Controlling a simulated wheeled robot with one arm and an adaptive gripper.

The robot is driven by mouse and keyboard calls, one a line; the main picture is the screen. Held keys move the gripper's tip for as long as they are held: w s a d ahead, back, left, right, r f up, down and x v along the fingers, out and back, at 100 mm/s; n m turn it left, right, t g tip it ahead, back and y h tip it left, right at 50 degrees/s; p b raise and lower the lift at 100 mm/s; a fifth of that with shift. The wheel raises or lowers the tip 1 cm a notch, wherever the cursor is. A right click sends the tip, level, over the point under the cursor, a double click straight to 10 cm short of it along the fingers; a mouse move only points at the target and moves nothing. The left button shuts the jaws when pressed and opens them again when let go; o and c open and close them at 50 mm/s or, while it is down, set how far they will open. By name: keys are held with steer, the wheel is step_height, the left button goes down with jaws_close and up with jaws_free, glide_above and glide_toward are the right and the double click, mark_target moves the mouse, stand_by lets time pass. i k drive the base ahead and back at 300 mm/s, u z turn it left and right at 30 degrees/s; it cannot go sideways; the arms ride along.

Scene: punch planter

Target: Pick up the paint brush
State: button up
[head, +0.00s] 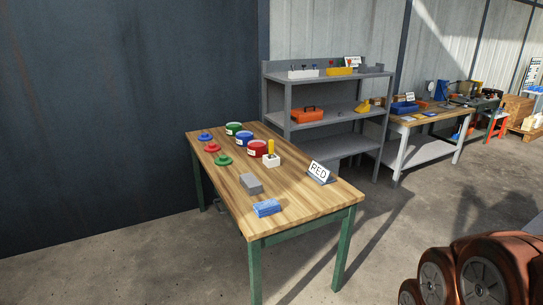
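A wooden-topped table (225,175) with green legs stands in the middle of the head view. On its right side, a yellow upright handle (271,146) sticks up from a small white block (271,161). It may be the paint brush, but it is too small to be sure, and no bristles show. The handle stands just right of a red paint can (257,149). My gripper is not in view.
Blue (243,138) and green (233,128) cans, coloured lids (223,159), a grey block (251,184), a blue block (267,208) and a "RED" sign (320,171) share the table. Grey shelves (325,108) stand behind. The floor in front is clear.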

mark_target(270, 143)
steer(key=u, duration=0.3)
steer(key=k, duration=0.95)
steer(key=u, duration=1.3)
steer(key=i, duration=3.65)
steer(key=z, duration=1.1)
steer(key=i, duration=1.55)
steer(key=z, duration=1.2)
steer(key=i, duration=0.85)
steer(key=z, duration=0.05)
